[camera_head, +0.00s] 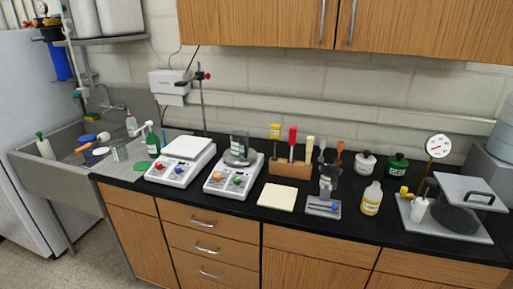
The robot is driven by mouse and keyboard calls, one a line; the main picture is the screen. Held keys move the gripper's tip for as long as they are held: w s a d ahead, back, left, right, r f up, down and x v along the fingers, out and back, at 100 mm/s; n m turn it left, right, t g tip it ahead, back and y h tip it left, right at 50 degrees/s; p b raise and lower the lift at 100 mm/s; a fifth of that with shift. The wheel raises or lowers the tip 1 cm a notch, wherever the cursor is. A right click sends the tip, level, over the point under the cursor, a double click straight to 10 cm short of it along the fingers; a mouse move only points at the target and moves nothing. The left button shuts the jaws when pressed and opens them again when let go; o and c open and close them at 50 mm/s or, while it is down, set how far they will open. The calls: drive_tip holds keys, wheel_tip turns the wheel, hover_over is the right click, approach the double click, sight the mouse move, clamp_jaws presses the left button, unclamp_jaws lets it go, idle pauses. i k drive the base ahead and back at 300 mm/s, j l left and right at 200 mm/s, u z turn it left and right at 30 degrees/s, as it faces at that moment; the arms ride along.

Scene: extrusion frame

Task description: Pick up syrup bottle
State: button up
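A pale bottle with a yellow label and a light cap (372,198) stands upright near the front of the black counter, right of centre. It could be the syrup bottle, but its label is too small to read. Two squat jars stand behind it, one white with a dark lid (365,164) and one dark green (396,167). My gripper is not in view.
The black counter (345,228) is crowded. Two scales (180,162) (233,174), a wooden tool block (290,168), a small grey tray (323,208) and a press-like device with a dial (468,188) stand on it. Wooden cabinets (420,30) hang above.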

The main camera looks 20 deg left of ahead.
sight(371, 200)
drive_tip(key=i+j+z, duration=0.2)
drive_tip(key=z, duration=0.15)
drive_tip(key=i+j+z, duration=0.1)
drive_tip(key=j+z, duration=0.6)
drive_tip(key=j, duration=0.15)
drive_tip(key=i, duration=0.05)
